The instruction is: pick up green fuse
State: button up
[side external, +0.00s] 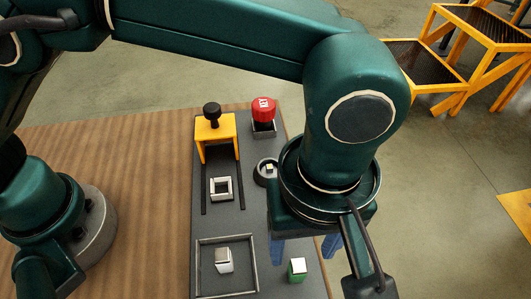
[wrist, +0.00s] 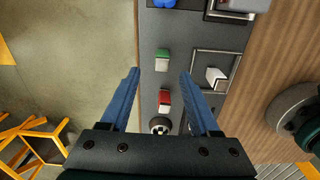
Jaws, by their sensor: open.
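The green fuse (side external: 297,269) is a small block with a green body and a pale end, standing on the dark panel (side external: 204,225) near its front. It also shows in the wrist view (wrist: 162,60), just beyond the line between the fingertips. My gripper (wrist: 160,74) is open and empty, its two blue fingers pointing down above the panel. In the side view my gripper (side external: 305,250) is just behind the green fuse, apart from it. A red fuse (wrist: 164,99) shows between the fingers in the wrist view; in the side view my wrist hides it.
A square frame (side external: 255,265) around a pale block (side external: 223,260) lies left of the green fuse. Farther back are a round black socket (side external: 265,172), a red knob (side external: 264,110), a yellow bridge (side external: 216,128) and a square metal ring (side external: 220,188). Bare wooden table (side external: 130,190) lies left.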

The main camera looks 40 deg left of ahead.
aim_at(299, 265)
jog(key=shift+s+d+f, duration=0.15)
jog(key=shift+s+f, duration=0.15)
jog(key=shift+f, duration=2.35)
grip_shut()
